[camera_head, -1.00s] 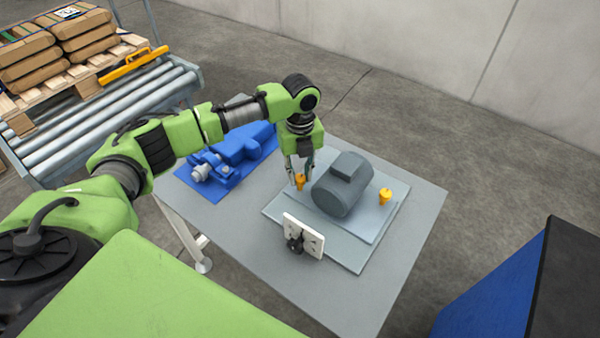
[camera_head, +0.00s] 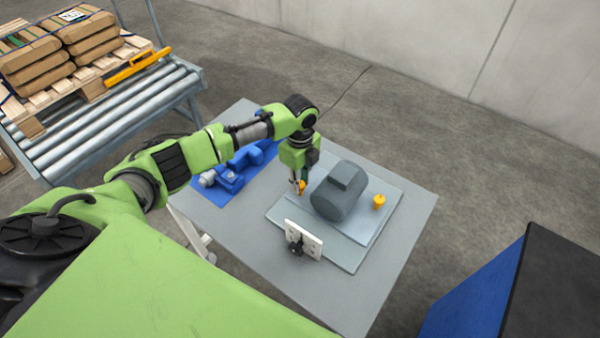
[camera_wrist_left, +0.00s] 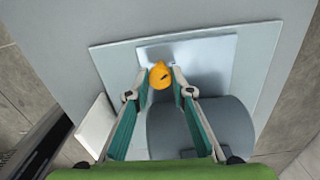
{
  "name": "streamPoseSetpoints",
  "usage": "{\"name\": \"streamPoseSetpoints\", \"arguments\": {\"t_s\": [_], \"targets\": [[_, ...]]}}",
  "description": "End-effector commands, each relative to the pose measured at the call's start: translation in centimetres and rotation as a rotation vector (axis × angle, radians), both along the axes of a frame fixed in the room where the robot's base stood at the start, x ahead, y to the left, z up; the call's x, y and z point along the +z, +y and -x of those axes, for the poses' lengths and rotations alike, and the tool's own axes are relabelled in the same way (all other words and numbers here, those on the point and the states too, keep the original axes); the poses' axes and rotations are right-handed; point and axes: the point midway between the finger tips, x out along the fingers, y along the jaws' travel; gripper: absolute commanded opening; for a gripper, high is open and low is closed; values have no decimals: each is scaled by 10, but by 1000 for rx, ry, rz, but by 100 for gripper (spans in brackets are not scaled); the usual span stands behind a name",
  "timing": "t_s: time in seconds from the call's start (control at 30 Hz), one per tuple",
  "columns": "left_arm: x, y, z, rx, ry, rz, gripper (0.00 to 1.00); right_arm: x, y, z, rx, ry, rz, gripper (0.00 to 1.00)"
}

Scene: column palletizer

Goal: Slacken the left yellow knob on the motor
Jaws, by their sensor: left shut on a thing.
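The grey motor (camera_head: 341,191) sits on a light plate (camera_head: 372,222) on the table. The left yellow knob (camera_head: 301,187) stands beside the motor's left side. My left gripper (camera_head: 299,188) points down over this knob and is shut on it. In the left wrist view the knob (camera_wrist_left: 160,75) shows between the two fingertips (camera_wrist_left: 160,77), with the motor (camera_wrist_left: 203,128) close by. The right yellow knob (camera_head: 379,201) stands free on the motor's other side. My right gripper is not in view.
A white plate with a black knob (camera_head: 303,240) stands at the front edge of the base plate. Bare table (camera_head: 400,250) is free at right. A roller conveyor (camera_head: 110,115) carries a loaded pallet behind.

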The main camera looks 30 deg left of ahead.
Motion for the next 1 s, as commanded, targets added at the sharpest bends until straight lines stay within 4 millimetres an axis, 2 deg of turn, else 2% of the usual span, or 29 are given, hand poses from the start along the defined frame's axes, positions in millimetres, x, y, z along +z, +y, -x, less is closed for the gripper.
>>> {"name": "streamPoseSetpoints", "arguments": {"t_s": [0.03, 0.5, 1.0], "targets": [[5, 0, 1, 45, 2, 1, 0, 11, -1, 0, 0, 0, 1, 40], [4, 0, 1, 490, 2, 0, 0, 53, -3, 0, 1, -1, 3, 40], [2, 0, 1, 840, 0, -2, 0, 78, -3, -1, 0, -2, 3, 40]]}}
